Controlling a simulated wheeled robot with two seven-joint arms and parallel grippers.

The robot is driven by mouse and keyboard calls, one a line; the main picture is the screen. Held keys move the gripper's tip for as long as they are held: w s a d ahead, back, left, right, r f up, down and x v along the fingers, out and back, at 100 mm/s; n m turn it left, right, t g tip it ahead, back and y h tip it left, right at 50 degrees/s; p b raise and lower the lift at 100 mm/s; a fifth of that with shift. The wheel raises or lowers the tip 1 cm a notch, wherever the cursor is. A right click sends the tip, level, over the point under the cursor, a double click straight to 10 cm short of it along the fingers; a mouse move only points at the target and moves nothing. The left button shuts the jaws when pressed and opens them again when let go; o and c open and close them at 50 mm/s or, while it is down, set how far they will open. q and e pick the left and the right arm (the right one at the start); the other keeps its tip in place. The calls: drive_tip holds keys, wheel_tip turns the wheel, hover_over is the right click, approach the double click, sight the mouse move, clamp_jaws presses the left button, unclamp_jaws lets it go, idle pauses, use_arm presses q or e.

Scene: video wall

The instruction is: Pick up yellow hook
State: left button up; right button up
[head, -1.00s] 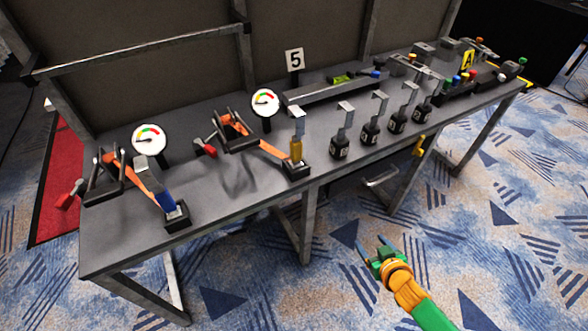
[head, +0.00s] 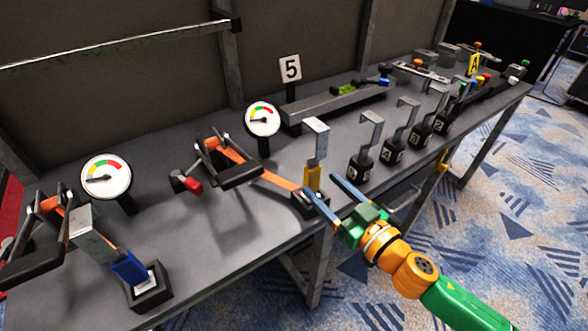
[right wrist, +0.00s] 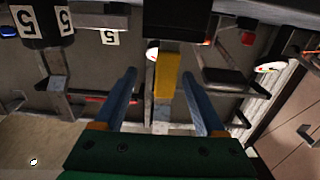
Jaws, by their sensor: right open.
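The yellow hook (head: 313,178) stands upright at the table's front edge, with a flat metal top bent over above its yellow grip. Its foot is in a black base (head: 312,206), partly hidden by a finger. My right gripper (head: 321,185) is open and empty, its blue fingers pointing at the yellow part from the front right. In the right wrist view the yellow part (right wrist: 166,76) shows between and beyond the open fingertips (right wrist: 158,74). I cannot tell whether they touch it. My left gripper is not in view.
An orange strap runs from a black clamp (head: 228,165) to the yellow hook's base. A blue hook (head: 130,268) stands at the left front. Several black numbered hook posts (head: 361,160) stand close on the right. Gauges (head: 262,118) stand behind. The table's front edge (head: 240,262) lies below.

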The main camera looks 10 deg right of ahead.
sight(304, 169)
drive_tip(key=shift+w+a+r, duration=0.15)
drive_tip(key=shift+w, duration=0.15)
drive_tip(key=shift+w+a+r+p, duration=0.25)
drive_tip(key=shift+w+p, duration=0.1)
drive_tip(key=shift+w, duration=0.2)
drive_tip(key=x, duration=0.2)
drive_tip(key=p+x, duration=0.1)
drive_tip(key=x, duration=0.2)
drive_tip(key=shift+s+a, duration=0.1)
drive_tip(key=shift+a, duration=0.25)
drive_tip(key=shift+s, duration=0.1)
clamp_jaws()
